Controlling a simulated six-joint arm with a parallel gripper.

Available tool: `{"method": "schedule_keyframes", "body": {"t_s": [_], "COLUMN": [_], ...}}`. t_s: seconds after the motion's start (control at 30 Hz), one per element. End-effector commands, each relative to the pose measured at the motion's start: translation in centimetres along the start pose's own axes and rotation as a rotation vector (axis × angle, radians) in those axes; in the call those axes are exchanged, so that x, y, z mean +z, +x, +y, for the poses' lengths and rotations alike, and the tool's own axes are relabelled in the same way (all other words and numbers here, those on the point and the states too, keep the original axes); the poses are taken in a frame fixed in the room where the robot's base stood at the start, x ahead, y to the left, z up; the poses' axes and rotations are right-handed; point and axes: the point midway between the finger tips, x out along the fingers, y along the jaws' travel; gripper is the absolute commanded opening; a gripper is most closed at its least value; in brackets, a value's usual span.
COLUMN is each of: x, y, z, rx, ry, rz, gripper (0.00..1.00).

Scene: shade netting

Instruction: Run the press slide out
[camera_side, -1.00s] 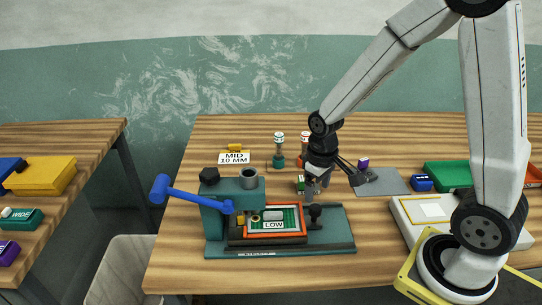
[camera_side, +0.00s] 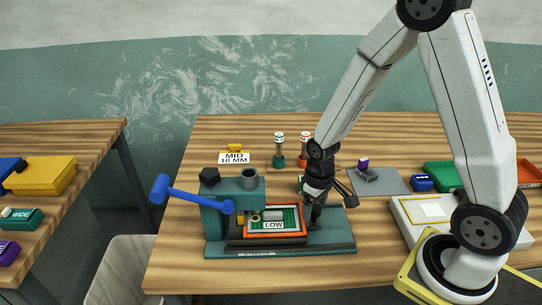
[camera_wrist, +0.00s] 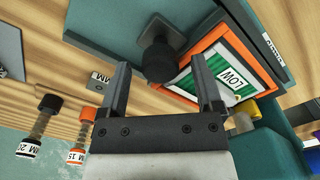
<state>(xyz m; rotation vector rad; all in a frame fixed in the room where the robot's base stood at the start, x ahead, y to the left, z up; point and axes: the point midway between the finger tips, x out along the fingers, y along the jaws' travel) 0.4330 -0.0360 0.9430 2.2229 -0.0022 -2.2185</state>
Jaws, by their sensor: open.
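The teal press (camera_side: 228,222) stands on the table with its blue lever (camera_side: 188,195) pointing left. Its slide carries an orange-rimmed tray (camera_side: 302,234) with a green and white piece marked LOW (camera_side: 273,225); the tray also shows in the wrist view (camera_wrist: 178,92). A black knob (camera_wrist: 161,62) stands at the slide's right end and is largely hidden behind my gripper in the side view. My gripper (camera_side: 316,219) points down at that end. In the wrist view its open fingers (camera_wrist: 160,72) lie on either side of the knob; contact cannot be told.
Two capped posts, green-based (camera_side: 279,150) and orange-based (camera_side: 304,150), stand behind the press near a MID 10 MM card (camera_side: 234,158). A grey plate (camera_side: 395,182), blue box (camera_side: 421,182), green tray (camera_side: 443,172) and white case (camera_side: 405,225) lie to the right.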

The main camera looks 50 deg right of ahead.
Motion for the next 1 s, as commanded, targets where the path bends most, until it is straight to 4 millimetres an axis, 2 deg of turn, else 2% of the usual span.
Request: {"method": "schedule_keyframes", "body": {"t_s": [0.07, 0.3, 0.33, 0.67, 1.0], "x": [0.0, 0.0, 0.0, 0.2, 3.2], "y": [0.0, 0.0, 0.0, 0.0, -0.1], "z": [0.0, 0.0, 0.0, 0.2, 3.4], "rx": [0.0, 0.0, 0.0, 0.0, -0.001], "ry": [0.0, 0.0, 0.0, 0.001, 0.006], "rz": [0.0, 0.0, 0.0, 0.0, -0.001], "gripper": [0.84, 0.07, 0.0, 0.0, 0.0]}}
